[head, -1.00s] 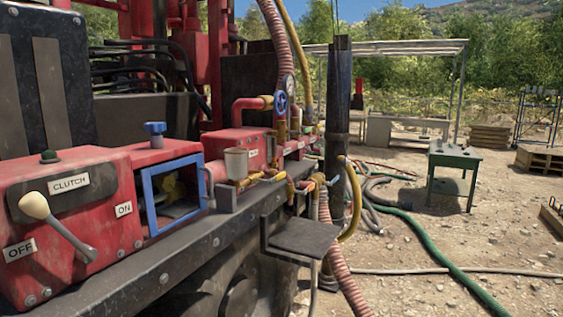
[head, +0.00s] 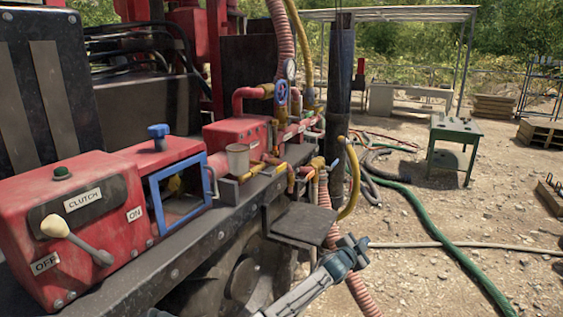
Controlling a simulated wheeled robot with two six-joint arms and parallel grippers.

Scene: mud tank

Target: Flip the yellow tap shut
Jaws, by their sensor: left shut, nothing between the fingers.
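Yellow and brass pipe fittings run along the red rig's ledge. A yellow tap body (head: 317,163) with a small blue lever (head: 334,165) sits at the ledge's right end, above the yellow hose. Another yellow fitting (head: 256,168) lies further left, beside the grey cup. Which of them is the task's tap, and how its handle is turned, is too small to tell. My left gripper (head: 357,247) is shut and empty, below and right of the fittings, in front of the ribbed red hose and apart from the taps in the picture. My right gripper is not in view.
A dark flat plate (head: 302,223) juts out below the fittings, left of my gripper. The clutch lever (head: 78,240) and blue-framed box (head: 178,190) are at left. A ribbed hose (head: 327,200) and yellow hose (head: 353,185) hang nearby. Gravel at right is open, crossed by hoses.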

